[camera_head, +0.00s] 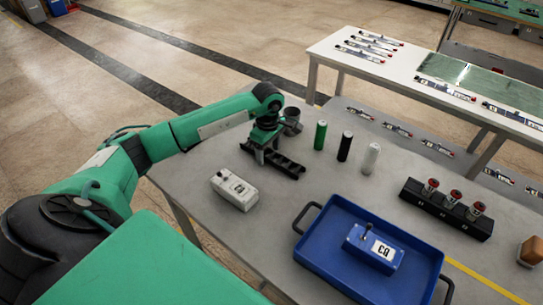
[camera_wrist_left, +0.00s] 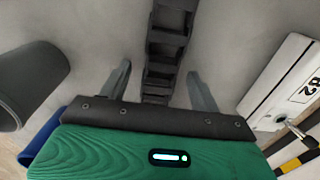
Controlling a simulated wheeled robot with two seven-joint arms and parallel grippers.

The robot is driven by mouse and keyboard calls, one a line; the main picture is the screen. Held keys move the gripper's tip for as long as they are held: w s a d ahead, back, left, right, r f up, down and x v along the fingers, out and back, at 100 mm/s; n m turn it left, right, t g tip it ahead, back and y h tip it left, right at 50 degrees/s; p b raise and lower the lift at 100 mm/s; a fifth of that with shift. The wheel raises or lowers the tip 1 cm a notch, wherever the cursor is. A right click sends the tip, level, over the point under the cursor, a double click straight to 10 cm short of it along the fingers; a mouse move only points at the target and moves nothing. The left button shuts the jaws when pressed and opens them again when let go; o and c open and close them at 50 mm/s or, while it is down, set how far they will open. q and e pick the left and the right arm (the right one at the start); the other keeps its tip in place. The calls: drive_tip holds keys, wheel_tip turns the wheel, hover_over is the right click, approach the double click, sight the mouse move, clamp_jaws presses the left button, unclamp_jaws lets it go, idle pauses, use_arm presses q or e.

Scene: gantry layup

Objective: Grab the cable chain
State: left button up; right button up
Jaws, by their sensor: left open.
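The black cable chain (camera_head: 287,166) lies on the grey table, running down to the right from under my left gripper (camera_head: 262,154). In the left wrist view the cable chain (camera_wrist_left: 170,40) runs lengthwise between the two spread fingers of my left gripper (camera_wrist_left: 158,68), with a gap on each side. The gripper points down over the chain's left end and is open. The chain's near end is hidden by the gripper body. My right gripper is not in view.
A white box (camera_head: 234,189) stands close in front of the gripper, and a dark cup (camera_head: 291,120) close behind. Green (camera_head: 320,135), black (camera_head: 345,146) and white (camera_head: 371,158) cylinders stand to the right. A blue tray (camera_head: 322,262) holds a blue box (camera_head: 375,248).

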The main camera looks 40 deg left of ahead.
use_arm(q)
drive_tip(key=c, duration=1.1)
drive_tip(key=shift+r, duration=0.1)
drive_tip(key=shift+c, duration=0.2)
